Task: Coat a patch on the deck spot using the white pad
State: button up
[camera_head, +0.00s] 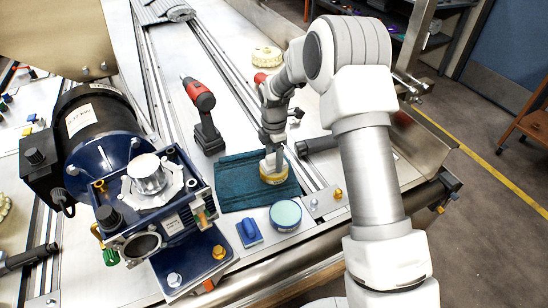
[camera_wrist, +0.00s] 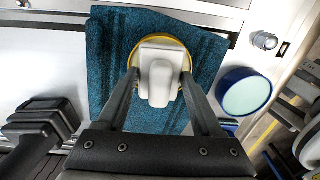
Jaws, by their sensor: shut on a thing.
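My gripper (camera_head: 272,152) is shut on the white pad (camera_wrist: 161,72), which has a pale block grip on a round yellow-edged base. In the head view the pad (camera_head: 274,177) is at the right part of a teal mat (camera_head: 238,193), with its base on or just above the mat; I cannot tell whether they touch. The mat (camera_wrist: 108,50) has darker bands in the wrist view. A round blue tin (camera_head: 285,216) with pale green contents stands in front of the mat; it also shows in the wrist view (camera_wrist: 244,93). The pad's underside is hidden.
A blue pad (camera_head: 249,232) with a handle lies left of the tin. A large motor and gearbox (camera_head: 140,190) stands at left. A red and black drill (camera_head: 203,112) stands behind the mat. A cream gear (camera_head: 266,56) lies farther back. The deck's front edge is close.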

aim_at(274, 155)
jog(key=shift+f, duration=0.45)
dwell(1.1)
jog(key=shift+r, duration=0.15)
jog(key=shift+r+p, duration=2.2)
jog(key=shift+r, duration=1.25)
jog(key=shift+s+d+r+m, duration=0.1)
jog(key=shift+s+d+m, duration=0.25)
jog(key=shift+m, duration=0.35)
jog(key=s+d+r+m, duration=0.1)
jog(key=s+d+m, duration=0.4)
jog(key=m, duration=0.5)
jog(key=s+d+r+m+p, duration=0.1)
jog(key=s+d+m, duration=0.4)
jog(key=m, duration=0.6)
jog(key=shift+s+d+r, duration=0.15)
jog(key=shift+s+d, duration=0.15)
jog(key=shift+s, duration=0.45)
